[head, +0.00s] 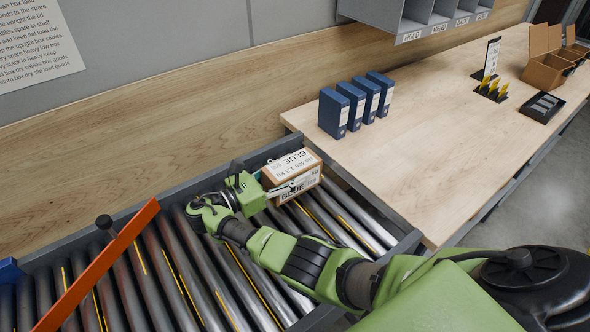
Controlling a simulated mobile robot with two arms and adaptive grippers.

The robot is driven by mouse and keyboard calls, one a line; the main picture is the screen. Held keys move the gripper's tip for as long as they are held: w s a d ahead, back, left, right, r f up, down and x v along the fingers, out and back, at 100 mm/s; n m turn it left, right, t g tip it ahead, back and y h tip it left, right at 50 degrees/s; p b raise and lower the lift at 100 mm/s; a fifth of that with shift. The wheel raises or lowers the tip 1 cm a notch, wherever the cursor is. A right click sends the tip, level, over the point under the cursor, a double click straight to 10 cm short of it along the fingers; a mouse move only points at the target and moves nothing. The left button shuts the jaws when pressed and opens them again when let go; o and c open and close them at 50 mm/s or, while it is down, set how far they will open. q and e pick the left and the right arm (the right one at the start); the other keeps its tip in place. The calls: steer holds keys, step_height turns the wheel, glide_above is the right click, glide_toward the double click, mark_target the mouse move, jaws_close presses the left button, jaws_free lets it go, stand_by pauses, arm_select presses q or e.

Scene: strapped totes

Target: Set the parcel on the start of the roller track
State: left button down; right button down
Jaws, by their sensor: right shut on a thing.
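The parcel (296,166) is a small brown box with white labels reading "BLUE". It is at the right end of the roller track (333,226), near the back rail. My right gripper (262,179) is at the parcel's left side and shut on it. Whether the parcel's underside touches the rollers is hard to tell. The green right arm comes in from the lower right and covers part of the rollers. My left gripper is not in view.
An orange bar (98,268) crosses the track at the left. A wooden table (440,130) adjoins the track's right end, with several blue binders (357,101) near the wall. Open brown boxes (548,62) and a black tray (541,107) stand farther right.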

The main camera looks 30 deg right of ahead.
steer(key=shift+w+f, duration=0.1)
steer(key=shift+f, duration=1.2)
steer(key=shift+b, duration=0.3)
steer(key=c, duration=1)
jaws_free()
steer(key=shift+f, duration=0.25)
steer(key=shift+c, duration=0.2)
steer(key=shift+o, duration=0.2)
steer(key=shift+s+r, duration=0.1)
steer(key=shift+s, duration=0.1)
